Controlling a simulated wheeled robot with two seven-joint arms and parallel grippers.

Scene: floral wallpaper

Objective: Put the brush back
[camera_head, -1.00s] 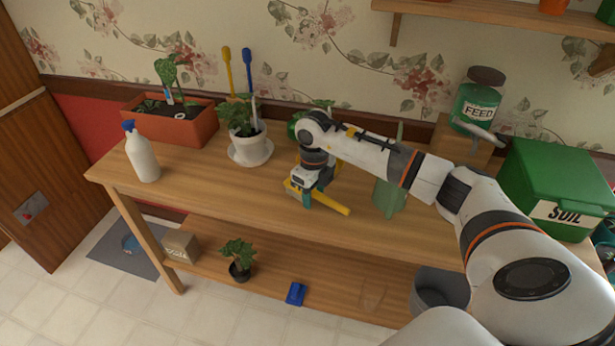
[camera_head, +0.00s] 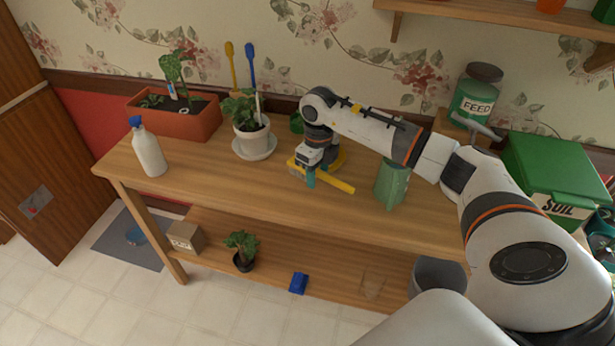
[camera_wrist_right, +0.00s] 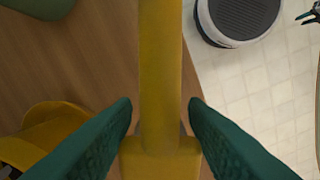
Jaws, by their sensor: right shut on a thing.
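The brush has a yellow handle (camera_head: 338,184) and lies across my right gripper (camera_head: 312,179), over the middle of the bench (camera_head: 240,185). My right gripper is shut on it, near where the handle meets the wider yellow head. In the right wrist view the handle (camera_wrist_right: 160,65) runs between the two green fingers (camera_wrist_right: 160,112). The bristle side is mostly hidden. The brush seems held a little above the bench top, but the gap is hard to judge. My left gripper is out of view.
A yellow rounded object (camera_wrist_right: 48,118) lies close beside the gripper. A green container (camera_head: 392,184) stands right of the brush. The potted plant on a saucer (camera_head: 256,151), spray bottle (camera_head: 149,155) and orange planter (camera_head: 190,125) are left. The front left bench top is clear.

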